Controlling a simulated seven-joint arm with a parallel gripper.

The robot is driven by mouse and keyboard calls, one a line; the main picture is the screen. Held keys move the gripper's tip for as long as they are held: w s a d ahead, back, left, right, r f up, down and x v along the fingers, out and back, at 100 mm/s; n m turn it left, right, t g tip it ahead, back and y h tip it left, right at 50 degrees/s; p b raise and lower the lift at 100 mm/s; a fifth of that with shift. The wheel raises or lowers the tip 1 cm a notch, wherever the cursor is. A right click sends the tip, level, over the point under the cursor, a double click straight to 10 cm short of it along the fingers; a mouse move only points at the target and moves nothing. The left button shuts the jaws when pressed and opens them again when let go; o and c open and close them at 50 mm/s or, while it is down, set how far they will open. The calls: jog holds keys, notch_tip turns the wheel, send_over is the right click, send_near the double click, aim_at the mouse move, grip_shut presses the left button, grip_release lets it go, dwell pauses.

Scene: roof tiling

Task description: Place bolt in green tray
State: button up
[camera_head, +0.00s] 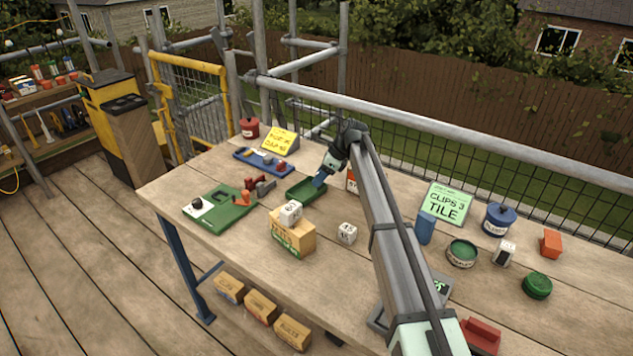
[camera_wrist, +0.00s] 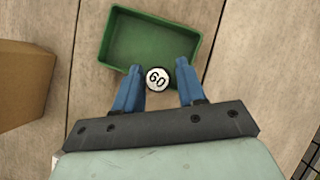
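The green tray (camera_head: 306,190) lies on the workbench, left of my arm. In the wrist view the green tray (camera_wrist: 150,45) shows an empty green floor. My gripper (camera_head: 321,178) points down at the tray's right end with its blue fingers. In the wrist view my gripper (camera_wrist: 159,72) has a round white head with a dark rim, marked 60, between its fingers. I take this to be the bolt (camera_wrist: 158,78). It overlaps the tray's near rim, with the fingers close on both sides. Its shank is hidden beneath the head.
A cardboard box (camera_head: 292,234) with a white block (camera_head: 290,213) on it stands in front of the tray. A blue tray (camera_head: 266,163) lies behind left, and a green board (camera_head: 219,208) lies left. Another white block (camera_head: 347,233) stands near my arm.

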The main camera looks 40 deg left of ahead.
jog(key=v, duration=0.9)
